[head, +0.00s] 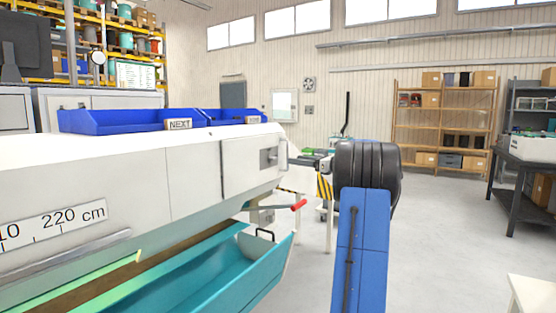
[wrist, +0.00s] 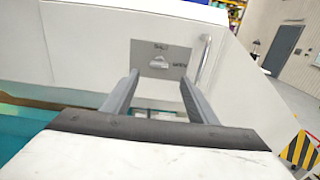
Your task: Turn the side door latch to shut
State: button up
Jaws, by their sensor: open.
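The side door (head: 247,166) is a white panel on the side of the long white machine, and it looks closed against the body. Its latch (head: 270,156) sits on a small grey plate near the door's right edge. In the wrist view the latch (wrist: 158,63) is a small light knob on the grey plate (wrist: 178,54), lying roughly level; the plate's lettering is too small to read surely. My gripper (wrist: 159,85) is open and empty, its two grey fingers pointing toward the plate, with the latch between them in the picture but apart from it.
A vertical handle bar (wrist: 204,55) stands just right of the latch plate. A red-tipped lever (head: 299,205) juts out below the door, above a teal tray (head: 225,277). Blue bins (head: 110,121) sit on top of the machine. Open floor lies to the right.

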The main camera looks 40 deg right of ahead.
aim_at(276, 157)
jog(key=x, duration=1.1)
jog(key=shift+c, duration=0.4)
jog(key=shift+a, duration=0.1)
jog(key=c, duration=1)
